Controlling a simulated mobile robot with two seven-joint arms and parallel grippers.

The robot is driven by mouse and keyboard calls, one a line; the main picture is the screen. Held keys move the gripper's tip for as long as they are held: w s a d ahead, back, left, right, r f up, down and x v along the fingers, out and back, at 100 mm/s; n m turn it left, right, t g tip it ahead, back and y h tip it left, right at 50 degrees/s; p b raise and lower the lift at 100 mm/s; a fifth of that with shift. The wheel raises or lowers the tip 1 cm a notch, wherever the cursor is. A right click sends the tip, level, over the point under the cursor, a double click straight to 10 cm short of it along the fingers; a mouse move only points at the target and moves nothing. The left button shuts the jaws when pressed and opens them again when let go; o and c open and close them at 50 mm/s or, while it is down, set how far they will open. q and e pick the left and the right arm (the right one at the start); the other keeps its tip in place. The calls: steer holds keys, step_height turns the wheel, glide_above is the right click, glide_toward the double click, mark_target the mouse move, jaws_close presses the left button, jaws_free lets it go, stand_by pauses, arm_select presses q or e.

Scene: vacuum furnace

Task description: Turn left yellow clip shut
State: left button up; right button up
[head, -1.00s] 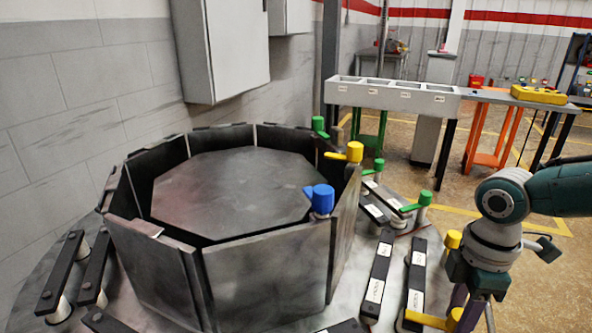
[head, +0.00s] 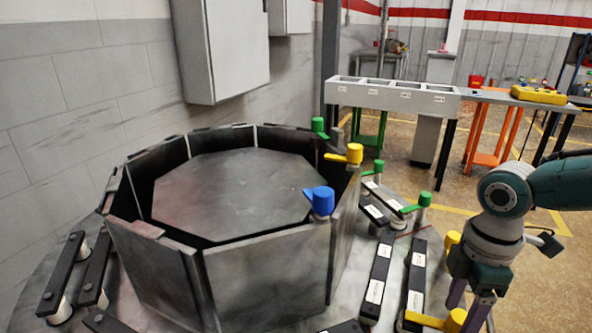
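One yellow clip (head: 352,154) is on the rim of the octagonal dark metal chamber, its lever pointing left. A second yellow clip (head: 440,321) is low at the right near the bottom edge, its lever also pointing left. My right gripper (head: 469,310) reaches down from the right over this lower clip, with its purple fingers apart near the clip's knob. I cannot tell whether a finger touches it. A third yellow knob (head: 452,240) is partly hidden behind my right wrist. My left gripper is not in view.
A blue clip (head: 320,201) and green clips (head: 416,203) stand around the chamber (head: 270,275). Black labelled bars (head: 377,278) lie on the round base close to my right gripper. Behind are a grey bin rack (head: 392,97) and an orange-legged table (head: 492,135).

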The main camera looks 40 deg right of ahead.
steer(key=r, duration=0.4)
steer(key=r+p, duration=0.1)
steer(key=r, duration=0.3)
steer(key=shift+w+d+p, duration=0.15)
steer(key=shift+d+p, duration=0.05)
steer(key=shift+p, duration=0.1)
steer(key=shift+r, duration=0.4)
steer(key=shift+a, duration=0.1)
